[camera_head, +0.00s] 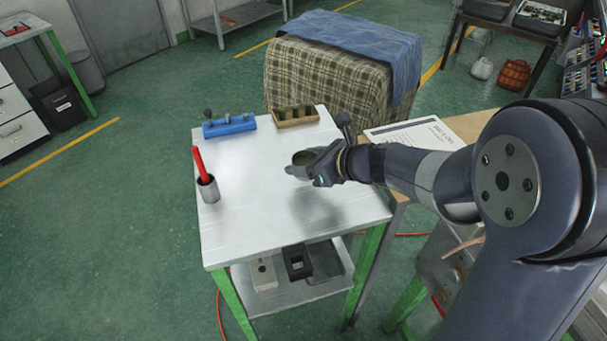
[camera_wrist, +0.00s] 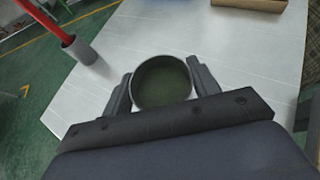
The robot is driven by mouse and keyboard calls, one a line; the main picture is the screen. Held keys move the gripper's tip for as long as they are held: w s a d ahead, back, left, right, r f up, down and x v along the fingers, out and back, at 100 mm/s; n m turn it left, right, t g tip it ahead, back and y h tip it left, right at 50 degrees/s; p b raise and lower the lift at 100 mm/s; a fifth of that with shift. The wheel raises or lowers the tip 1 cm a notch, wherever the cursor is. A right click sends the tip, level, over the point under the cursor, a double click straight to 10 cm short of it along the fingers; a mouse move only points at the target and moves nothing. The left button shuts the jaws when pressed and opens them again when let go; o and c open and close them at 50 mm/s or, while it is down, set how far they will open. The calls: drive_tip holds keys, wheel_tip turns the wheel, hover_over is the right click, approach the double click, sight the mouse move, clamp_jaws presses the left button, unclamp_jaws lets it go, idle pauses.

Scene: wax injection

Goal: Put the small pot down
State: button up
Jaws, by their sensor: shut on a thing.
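The small pot (camera_head: 305,159) is a grey round cup with a dark green inside, seen over the right part of the white-topped table (camera_head: 240,225). My gripper (camera_head: 302,170) is shut on it. In the wrist view the pot (camera_wrist: 162,84) sits upright between the two dark fingers of my gripper (camera_wrist: 160,90), one on each side. A soft shadow lies on the tabletop below and in front of the pot, so it appears held above the surface; the exact gap cannot be told. The pot's underside is hidden.
A grey cup with a red tool (camera_head: 207,188) stands at the table's left edge. A blue rack (camera_head: 229,126) and a wooden tray with green blocks (camera_head: 296,116) stand at the back. A paper sheet (camera_head: 415,135) lies right. The table's middle and front are clear.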

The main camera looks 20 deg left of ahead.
drive_tip(key=shift+f+b, duration=0.4)
drive_tip(key=shift+f, duration=1.45)
drive_tip(key=shift+f, duration=0.25)
drive_tip(key=o, duration=1.1)
drive_tip(key=shift+r, duration=0.1)
drive_tip(key=shift+r, duration=0.2)
drive_tip(key=p+v, duration=0.1)
drive_tip(key=v, duration=1.1)
